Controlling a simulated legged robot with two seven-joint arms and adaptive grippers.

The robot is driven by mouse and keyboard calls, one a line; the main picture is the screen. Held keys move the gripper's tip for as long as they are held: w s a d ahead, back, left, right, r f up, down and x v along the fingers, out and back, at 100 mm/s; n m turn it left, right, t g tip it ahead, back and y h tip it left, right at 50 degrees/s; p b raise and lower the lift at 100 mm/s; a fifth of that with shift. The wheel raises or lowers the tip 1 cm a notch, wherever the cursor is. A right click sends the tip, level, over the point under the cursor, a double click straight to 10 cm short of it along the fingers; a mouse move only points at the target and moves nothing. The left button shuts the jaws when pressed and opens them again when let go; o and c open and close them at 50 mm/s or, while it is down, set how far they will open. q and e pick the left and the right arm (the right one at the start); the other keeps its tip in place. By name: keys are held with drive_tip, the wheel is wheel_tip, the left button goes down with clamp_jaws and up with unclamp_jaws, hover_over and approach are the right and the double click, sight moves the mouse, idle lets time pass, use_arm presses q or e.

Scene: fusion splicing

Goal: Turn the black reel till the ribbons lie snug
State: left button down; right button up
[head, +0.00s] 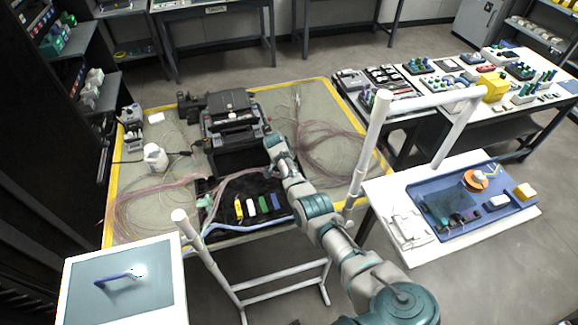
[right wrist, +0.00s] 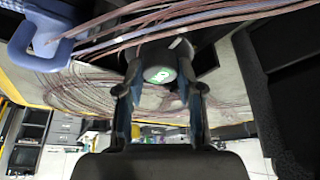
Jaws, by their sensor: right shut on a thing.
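My right arm reaches in from the lower right in the head view, and its gripper (head: 275,143) is at the right front corner of a black machine (head: 232,115) on the mat. In the right wrist view my right gripper (right wrist: 160,92) is shut around a dark rounded piece with a pale grey-green face, which looks like the black reel (right wrist: 160,72). The reel cannot be made out in the head view. Thin pinkish ribbons (right wrist: 215,12) run just beyond the fingers; whether they are slack is unclear. My left gripper is not in view.
Loose fibre bundles (head: 335,145) lie right of the machine, others (head: 150,200) at left. A black tray (head: 245,188) with coloured pieces lies in front. A white pipe frame (head: 372,145) stands beside my right arm. A blue handle-like part (right wrist: 45,38) is near the wrist.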

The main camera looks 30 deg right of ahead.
drive_tip(key=shift+s+a+f, duration=0.15)
drive_tip(key=shift+a+f, duration=0.05)
drive_tip(key=shift+f, duration=0.15)
drive_tip(key=o, duration=0.8)
drive_tip(key=shift+o, duration=0.3)
drive_tip(key=shift+w+r, duration=0.2)
drive_tip(key=shift+r, duration=0.05)
drive_tip(key=shift+r, duration=0.25)
drive_tip(key=v, duration=1.1)
drive_tip(key=shift+a, duration=0.1)
